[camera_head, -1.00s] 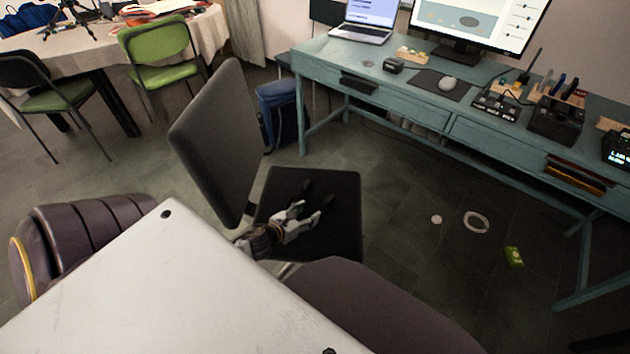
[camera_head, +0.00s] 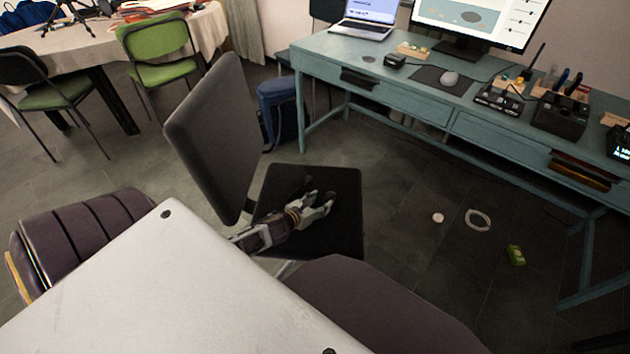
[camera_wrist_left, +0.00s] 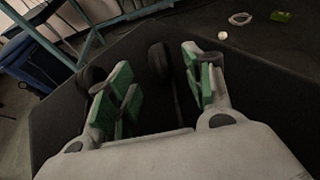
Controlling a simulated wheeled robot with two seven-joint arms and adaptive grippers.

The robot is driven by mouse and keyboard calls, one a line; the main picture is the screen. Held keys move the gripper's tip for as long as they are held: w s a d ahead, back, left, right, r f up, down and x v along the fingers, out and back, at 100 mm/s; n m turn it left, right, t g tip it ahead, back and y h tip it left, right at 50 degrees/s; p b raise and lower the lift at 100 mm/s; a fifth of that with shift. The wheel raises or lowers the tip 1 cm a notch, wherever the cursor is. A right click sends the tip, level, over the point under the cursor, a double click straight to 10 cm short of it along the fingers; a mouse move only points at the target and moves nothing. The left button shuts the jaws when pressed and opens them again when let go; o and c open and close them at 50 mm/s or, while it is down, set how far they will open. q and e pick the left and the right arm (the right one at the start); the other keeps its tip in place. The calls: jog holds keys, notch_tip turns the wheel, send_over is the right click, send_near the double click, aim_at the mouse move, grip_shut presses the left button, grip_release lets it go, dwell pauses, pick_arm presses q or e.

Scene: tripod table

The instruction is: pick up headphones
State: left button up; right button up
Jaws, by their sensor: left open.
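Black headphones (camera_head: 308,184) lie on the dark seat of the office chair. They are hard to tell from the seat and partly hidden by my left gripper (camera_head: 318,199). In the left wrist view, one dark rounded part of the headphones (camera_wrist_left: 158,58) shows between the spread fingers of my left gripper (camera_wrist_left: 160,82). Another dark rounded part shows behind the left finger. My left gripper is open, with green pads apart, low over the seat. I cannot tell whether it touches the headphones. My right gripper is not in view.
The office chair's backrest (camera_head: 210,135) stands upright left of my left gripper. A teal desk (camera_head: 400,90) stands beyond. A blue bin (camera_head: 280,112) is behind the chair. A white ring (camera_head: 478,220) and a green item (camera_head: 515,255) lie on the floor at right.

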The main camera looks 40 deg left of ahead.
aim_at(327, 199)
pick_arm(q)
jog(key=shift+w+f, duration=0.1)
jog(key=shift+w, duration=0.1)
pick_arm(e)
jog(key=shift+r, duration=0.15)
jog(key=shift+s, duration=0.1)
pick_arm(q)
jog(key=shift+w, duration=0.1)
jog(key=shift+w, duration=0.15)
jog(key=shift+w+d+f+b, duration=0.15)
jog(key=shift+w+f+b, duration=0.1)
jog(key=shift+w+b, duration=0.25)
jog(key=shift+w+f, duration=0.15)
jog(key=shift+w, duration=0.2)
jog(key=shift+w+f, duration=0.1)
jog(key=shift+w, duration=0.25)
jog(key=shift+b+x, duration=0.6)
jog(key=shift+x, duration=0.4)
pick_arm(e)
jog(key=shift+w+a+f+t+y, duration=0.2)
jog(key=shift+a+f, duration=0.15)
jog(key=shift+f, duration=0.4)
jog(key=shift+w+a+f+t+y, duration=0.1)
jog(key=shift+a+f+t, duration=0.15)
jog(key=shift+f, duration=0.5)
